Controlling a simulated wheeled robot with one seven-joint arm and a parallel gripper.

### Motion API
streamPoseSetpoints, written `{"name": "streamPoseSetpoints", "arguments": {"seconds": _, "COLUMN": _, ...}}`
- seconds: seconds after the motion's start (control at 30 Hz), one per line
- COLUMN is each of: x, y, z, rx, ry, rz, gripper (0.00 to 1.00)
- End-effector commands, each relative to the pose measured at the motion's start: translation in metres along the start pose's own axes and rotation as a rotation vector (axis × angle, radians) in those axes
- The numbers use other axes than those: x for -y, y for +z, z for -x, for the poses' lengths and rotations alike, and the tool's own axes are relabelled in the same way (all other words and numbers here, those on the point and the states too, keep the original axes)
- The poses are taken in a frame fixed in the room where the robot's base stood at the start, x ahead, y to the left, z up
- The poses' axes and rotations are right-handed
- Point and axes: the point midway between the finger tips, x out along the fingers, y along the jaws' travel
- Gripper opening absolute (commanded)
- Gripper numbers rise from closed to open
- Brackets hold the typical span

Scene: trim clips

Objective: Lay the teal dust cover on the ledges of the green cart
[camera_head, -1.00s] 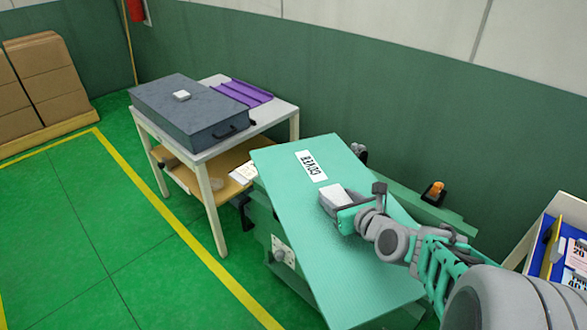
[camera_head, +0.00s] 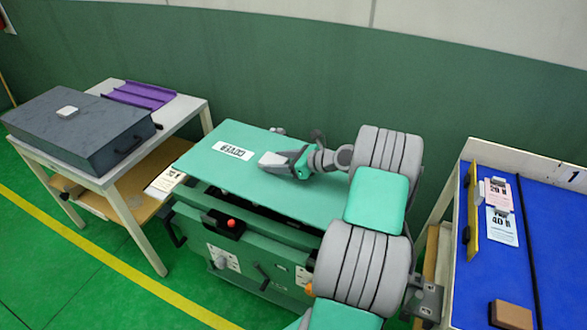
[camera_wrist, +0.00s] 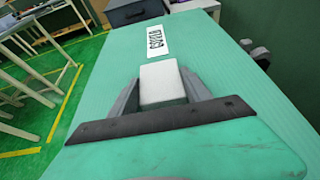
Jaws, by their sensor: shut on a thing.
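The teal dust cover (camera_head: 225,175) is a flat panel with a white label reading "COVER" and a pale block-shaped handle (camera_head: 272,159) on top. It lies roughly level over the green cart (camera_head: 240,258) in the head view. My gripper (camera_head: 286,162) is shut on the handle. In the wrist view, the handle (camera_wrist: 162,82) sits between the two fingers, and the cover (camera_wrist: 110,100) stretches out beyond it. A dark gap shows between the cover's near edge and the cart's top. The ledges are hidden, and I cannot tell whether the cover touches them.
A white table (camera_head: 188,112) at left holds a dark grey case (camera_head: 75,125) and a purple tray (camera_head: 140,94). A blue-lined bin (camera_head: 560,230) with cards stands at right. A green wall (camera_head: 300,70) runs behind the cart. A red button (camera_head: 232,222) sits on the cart's near side.

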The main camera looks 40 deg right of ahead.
Motion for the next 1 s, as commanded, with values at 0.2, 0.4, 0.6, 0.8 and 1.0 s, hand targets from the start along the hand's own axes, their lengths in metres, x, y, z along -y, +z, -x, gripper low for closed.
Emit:
{"name": "streamPoseSetpoints", "arguments": {"seconds": 0.2, "x": 0.027, "y": -0.046, "z": 0.025, "rx": 0.001, "ry": 0.038, "rz": 0.017, "gripper": 0.00}}
{"name": "streamPoseSetpoints", "arguments": {"seconds": 0.4, "x": 0.028, "y": -0.058, "z": 0.022, "rx": 0.002, "ry": 0.040, "rz": 0.018, "gripper": 0.00}}
{"name": "streamPoseSetpoints", "arguments": {"seconds": 0.6, "x": 0.028, "y": -0.082, "z": 0.012, "rx": 0.001, "ry": 0.039, "rz": 0.016, "gripper": 0.00}}
{"name": "streamPoseSetpoints", "arguments": {"seconds": 0.8, "x": 0.028, "y": -0.104, "z": 0.003, "rx": 0.001, "ry": 0.038, "rz": 0.016, "gripper": 0.00}}
{"name": "streamPoseSetpoints", "arguments": {"seconds": 1.0, "x": 0.028, "y": -0.111, "z": 0.000, "rx": 0.001, "ry": 0.038, "rz": 0.017, "gripper": 0.00}}
